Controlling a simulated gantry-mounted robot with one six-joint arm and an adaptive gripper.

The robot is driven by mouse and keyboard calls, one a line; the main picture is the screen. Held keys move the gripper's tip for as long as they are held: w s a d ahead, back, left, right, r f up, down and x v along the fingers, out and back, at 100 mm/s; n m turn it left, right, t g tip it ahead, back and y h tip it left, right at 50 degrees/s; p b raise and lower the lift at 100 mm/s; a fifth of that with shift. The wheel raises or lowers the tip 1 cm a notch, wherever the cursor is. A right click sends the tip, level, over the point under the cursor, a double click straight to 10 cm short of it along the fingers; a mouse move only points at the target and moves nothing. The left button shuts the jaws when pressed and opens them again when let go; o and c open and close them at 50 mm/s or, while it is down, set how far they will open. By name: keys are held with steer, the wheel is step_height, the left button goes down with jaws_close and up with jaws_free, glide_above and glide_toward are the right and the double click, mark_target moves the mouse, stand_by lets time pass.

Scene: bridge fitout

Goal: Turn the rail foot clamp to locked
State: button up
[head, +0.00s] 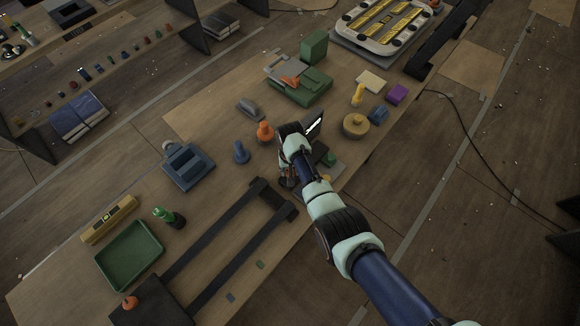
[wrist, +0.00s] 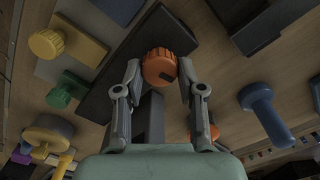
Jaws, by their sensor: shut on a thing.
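The rail foot clamp shows in the wrist view as an orange ribbed knob (wrist: 158,66) with a dark mark on its face, set at a dark foot block (wrist: 165,30). My gripper (wrist: 158,72) has a finger on each side of the knob and is shut on it. I cannot tell from the mark whether the clamp is locked.
A yellow knob (wrist: 46,44) and a green knob (wrist: 62,95) stand close to the clamp. A blue peg (head: 240,152) and an orange peg (head: 265,132) stand behind my gripper. A green tray (head: 129,256) lies left of the rails.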

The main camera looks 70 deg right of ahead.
steer(key=shift+m, duration=1.2)
steer(key=o, duration=1.1)
steer(key=shift+o, duration=0.2)
step_height(320, 180, up, 12)
